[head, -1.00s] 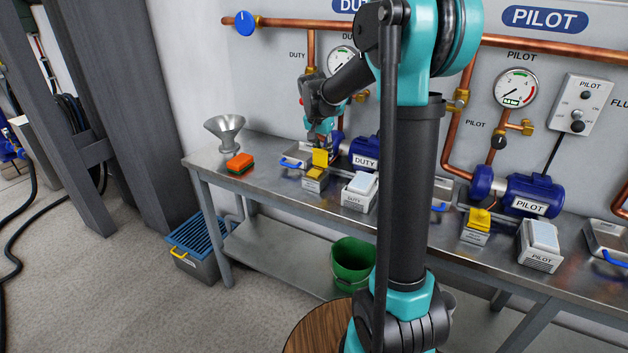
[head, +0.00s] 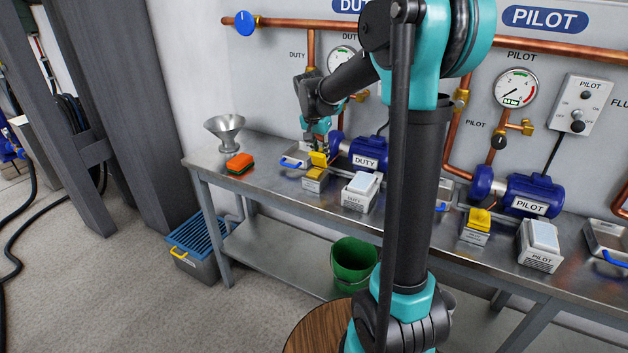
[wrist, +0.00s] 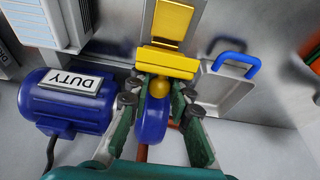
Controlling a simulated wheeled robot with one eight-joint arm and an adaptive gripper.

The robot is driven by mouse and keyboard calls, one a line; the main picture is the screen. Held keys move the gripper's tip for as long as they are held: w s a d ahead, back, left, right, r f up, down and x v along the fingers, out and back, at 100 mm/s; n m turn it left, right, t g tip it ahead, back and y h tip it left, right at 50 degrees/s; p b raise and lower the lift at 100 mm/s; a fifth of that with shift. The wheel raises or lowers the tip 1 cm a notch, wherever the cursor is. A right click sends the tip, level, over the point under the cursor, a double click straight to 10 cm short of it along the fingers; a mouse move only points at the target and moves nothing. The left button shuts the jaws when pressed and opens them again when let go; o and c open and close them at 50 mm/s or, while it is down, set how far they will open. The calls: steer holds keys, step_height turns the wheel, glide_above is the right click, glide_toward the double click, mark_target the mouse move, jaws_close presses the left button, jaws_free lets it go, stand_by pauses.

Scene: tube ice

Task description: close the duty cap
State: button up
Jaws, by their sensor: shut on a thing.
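The duty cap is a yellow flap (head: 318,159) standing raised over the small duty box (head: 315,180), which has a yellow top. In the wrist view the flap (wrist: 167,62) stands edge-on in front of the yellow box top (wrist: 172,20). My gripper (head: 324,146) is at the flap from the pump side. In the wrist view its fingertips (wrist: 160,92) are apart, at the flap's near edge, with a round brass-coloured part and a blue round pump part showing between them. The fingers appear shut on the flap; the exact contact is hard to see.
The blue duty motor (head: 365,152) is close to the right of my gripper. A tray with a blue handle (head: 292,162) lies left, and a white duty block (head: 360,192) stands right. An orange sponge (head: 240,163) and a funnel (head: 225,132) are at the bench's left end.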

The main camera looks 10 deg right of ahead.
steer(key=shift+s+a, duration=0.75)
steer(key=shift+s, duration=0.25)
steer(key=shift+s+a+f, duration=0.45)
steer(key=shift+s+a, duration=0.15)
steer(key=shift+s, duration=0.2)
steer(key=o, duration=1.7)
steer(key=shift+r, duration=0.15)
steer(key=shift+r, duration=1.8)
